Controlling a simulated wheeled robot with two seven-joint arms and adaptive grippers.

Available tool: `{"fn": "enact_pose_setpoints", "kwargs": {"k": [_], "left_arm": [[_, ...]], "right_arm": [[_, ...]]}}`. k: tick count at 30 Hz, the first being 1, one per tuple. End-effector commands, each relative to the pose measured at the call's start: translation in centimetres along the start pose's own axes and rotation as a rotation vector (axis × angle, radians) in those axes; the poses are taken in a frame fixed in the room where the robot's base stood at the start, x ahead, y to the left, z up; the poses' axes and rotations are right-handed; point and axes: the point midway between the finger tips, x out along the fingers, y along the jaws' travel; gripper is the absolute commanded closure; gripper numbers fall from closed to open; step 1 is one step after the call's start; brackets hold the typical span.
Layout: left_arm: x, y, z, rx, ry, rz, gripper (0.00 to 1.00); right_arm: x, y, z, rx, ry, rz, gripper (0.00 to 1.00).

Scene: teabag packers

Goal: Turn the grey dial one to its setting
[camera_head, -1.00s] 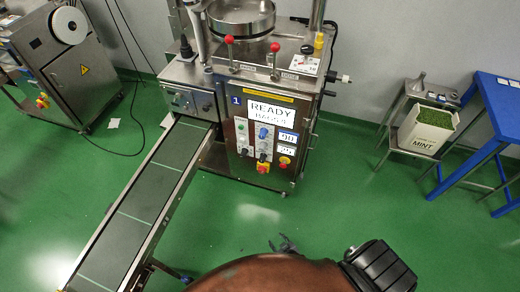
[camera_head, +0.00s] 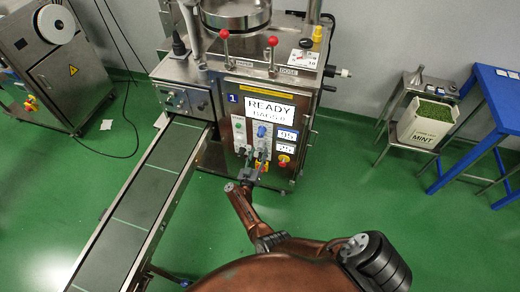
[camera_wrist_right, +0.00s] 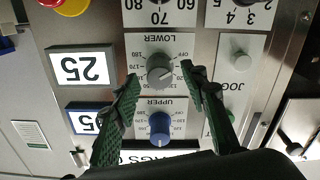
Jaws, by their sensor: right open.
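The grey dial (camera_wrist_right: 160,70), marked LOWER, shows in the middle of the right wrist view on the panel of machine 1. My right gripper (camera_wrist_right: 160,80) is open, with one finger on each side of the grey dial. I cannot tell whether the fingers touch it. The blue dial (camera_wrist_right: 160,126), marked UPPER, is just below it in that view. In the head view my right gripper (camera_head: 256,160) is in front of the lower panel and largely hides the grey dial. The blue dial (camera_head: 262,131) shows above it. My left gripper is not in view.
The display reading 25 (camera_wrist_right: 81,68) is beside the grey dial, upside down in the wrist view. A red and yellow stop button (camera_head: 283,160) is to the right of my gripper. The conveyor (camera_head: 145,195) runs out to the left.

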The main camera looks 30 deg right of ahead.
Motion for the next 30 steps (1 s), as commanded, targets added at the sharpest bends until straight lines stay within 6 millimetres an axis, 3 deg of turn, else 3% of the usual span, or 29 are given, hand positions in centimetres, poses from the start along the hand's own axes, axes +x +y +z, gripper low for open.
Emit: {"fn": "enact_pose_setpoints", "kwargs": {"k": [6, 17, 30], "left_arm": [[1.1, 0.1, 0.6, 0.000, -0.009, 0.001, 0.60], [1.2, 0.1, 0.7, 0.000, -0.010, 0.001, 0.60], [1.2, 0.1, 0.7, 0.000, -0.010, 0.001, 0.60]], "right_arm": [[2.6, 0.1, 0.2, 0.000, 0.000, 0.001, 0.60], [3.2, 0.3, 0.1, 0.001, -0.001, 0.003, 0.60], [3.1, 0.3, 0.1, 0.001, -0.001, 0.002, 0.90]]}}
